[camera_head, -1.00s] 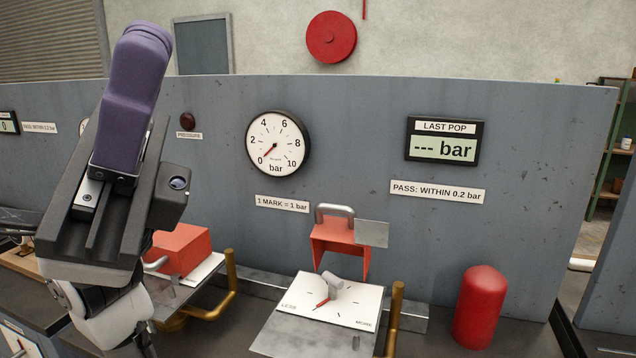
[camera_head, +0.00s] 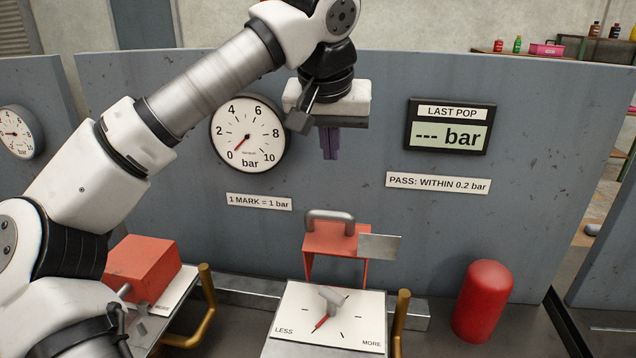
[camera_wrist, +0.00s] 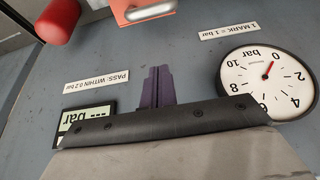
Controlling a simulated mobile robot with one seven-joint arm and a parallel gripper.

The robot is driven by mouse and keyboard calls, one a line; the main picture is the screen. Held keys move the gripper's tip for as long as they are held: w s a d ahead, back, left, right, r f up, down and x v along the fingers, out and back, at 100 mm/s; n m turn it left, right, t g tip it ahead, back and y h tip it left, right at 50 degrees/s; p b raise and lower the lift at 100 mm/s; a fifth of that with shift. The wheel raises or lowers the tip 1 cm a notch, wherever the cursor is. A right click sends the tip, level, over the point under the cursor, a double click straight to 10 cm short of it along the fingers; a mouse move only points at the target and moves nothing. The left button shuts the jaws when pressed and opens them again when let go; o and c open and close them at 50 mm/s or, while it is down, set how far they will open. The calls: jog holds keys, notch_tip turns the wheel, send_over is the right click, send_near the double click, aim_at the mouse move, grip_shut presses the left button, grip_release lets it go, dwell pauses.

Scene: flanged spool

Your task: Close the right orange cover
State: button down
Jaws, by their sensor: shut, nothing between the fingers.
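The right orange cover (camera_head: 336,242) stands raised behind the white dial plate (camera_head: 329,335), with a grey handle (camera_head: 330,217) on its top and a metal tab (camera_head: 380,248) at its right side. The dial plate with its red-tipped knob lies uncovered. My gripper (camera_head: 331,152) is shut and empty, its purple fingers pointing down above the cover and apart from it. In the wrist view, which is upside down, the fingers (camera_wrist: 155,85) show together, and part of the orange cover (camera_wrist: 132,10) is at the top edge.
A second orange cover (camera_head: 143,268) sits down at the left, partly behind my arm. Brass-coloured bars (camera_head: 400,318) stand beside the plates. A red cylinder (camera_head: 481,302) stands at the right. The grey panel (camera_head: 560,150) with the gauge (camera_head: 248,134) and display (camera_head: 449,126) rises behind.

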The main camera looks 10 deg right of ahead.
jog(key=p, duration=0.3)
send_over(328, 230)
jog(key=w+d, duration=0.2)
jog(key=w, duration=0.2)
notch_tip(328, 230, down, 9)
jog(key=s, duration=0.1)
jog(key=s+a, duration=0.1)
jog(key=s+p, duration=0.1)
jog(key=shift+s+a, duration=0.1)
jog(key=shift+a, duration=0.15)
jog(key=shift+s+a+f, duration=0.15)
jog(key=shift+s+f, duration=0.05)
jog(key=shift+s, duration=0.2)
